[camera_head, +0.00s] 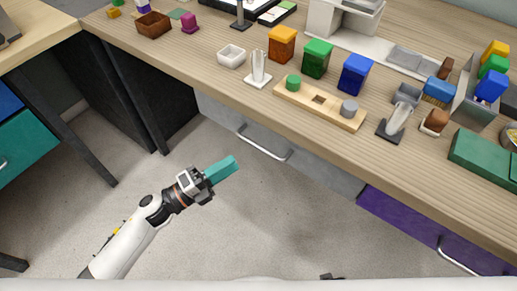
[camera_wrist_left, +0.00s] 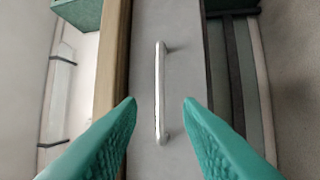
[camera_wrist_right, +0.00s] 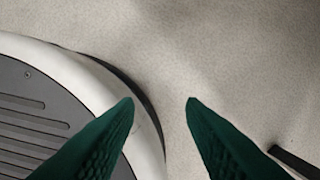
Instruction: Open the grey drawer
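The grey drawer (camera_head: 325,173) sits under the wooden tabletop and looks shut. Its silver bar handle (camera_head: 264,146) faces me. In the left wrist view the handle (camera_wrist_left: 160,92) stands upright in the picture, in line with the space between the fingers and farther off. My left gripper (camera_head: 234,163) is in front of the drawer, a little left of the handle in the head view. Its teal fingers (camera_wrist_left: 159,102) are apart and hold nothing. My right gripper (camera_wrist_right: 162,101) shows in its wrist view with its green fingers apart and empty, over the floor and my base.
The tabletop (camera_head: 210,75) carries several coloured boxes, a wooden peg board (camera_head: 320,106) and a green box (camera_head: 485,156). A purple drawer (camera_head: 430,230) is to the right, also with a handle. A teal drawer (camera_head: 25,150) is at far left. The floor before the grey drawer is clear.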

